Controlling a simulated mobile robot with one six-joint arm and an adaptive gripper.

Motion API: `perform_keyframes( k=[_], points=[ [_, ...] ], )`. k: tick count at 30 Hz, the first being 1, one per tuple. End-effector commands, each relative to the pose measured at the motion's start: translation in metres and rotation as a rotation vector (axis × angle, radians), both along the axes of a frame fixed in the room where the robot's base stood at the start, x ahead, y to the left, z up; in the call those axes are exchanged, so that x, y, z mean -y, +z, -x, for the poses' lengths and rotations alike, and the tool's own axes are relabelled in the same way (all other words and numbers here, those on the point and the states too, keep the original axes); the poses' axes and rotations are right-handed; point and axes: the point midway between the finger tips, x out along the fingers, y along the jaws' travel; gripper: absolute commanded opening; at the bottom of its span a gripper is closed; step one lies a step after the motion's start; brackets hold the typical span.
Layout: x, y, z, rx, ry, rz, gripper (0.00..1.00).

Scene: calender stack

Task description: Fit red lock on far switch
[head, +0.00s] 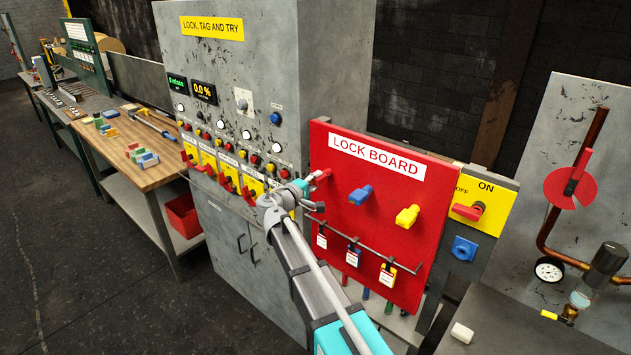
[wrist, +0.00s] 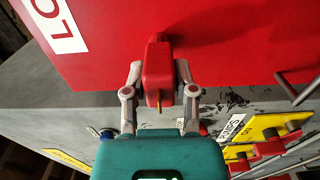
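The red lock (wrist: 159,75) hangs at the left of the red lock board (head: 330,235); it also shows in the head view (head: 321,177). My gripper (wrist: 159,72) has one finger on each side of the lock, with a narrow gap showing on both sides. In the head view my gripper (head: 312,186) is at the board's left edge and partly hides the lock. A row of yellow-plated switches with red handles runs along the grey cabinet. The far-left switch (head: 188,156) is well away from my gripper. The nearest switches are partly hidden by my arm.
A blue lock (head: 360,195) and a yellow lock (head: 407,216) hang on the board. Tags hang from a rail (head: 365,243) below them. Right of the board is an ON/OFF switch (head: 468,211). A wooden bench (head: 160,177) with coloured blocks stands left of the cabinet.

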Motion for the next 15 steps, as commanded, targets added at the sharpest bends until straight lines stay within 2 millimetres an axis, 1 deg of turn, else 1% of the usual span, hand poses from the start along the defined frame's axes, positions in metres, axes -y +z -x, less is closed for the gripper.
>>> perform_keyframes(
  k=[1,3,4,15],
  points=[
    [-0.0002,0.0000,0.0001,0.000,0.000,0.000,0.17],
    [-0.0003,0.0000,0.0001,0.000,0.000,0.000,0.04],
    [-0.0003,0.0000,0.0001,0.000,0.000,0.000,0.00],
    [-0.0013,-0.0001,0.0008,0.000,0.001,0.000,0.00]
  ],
)
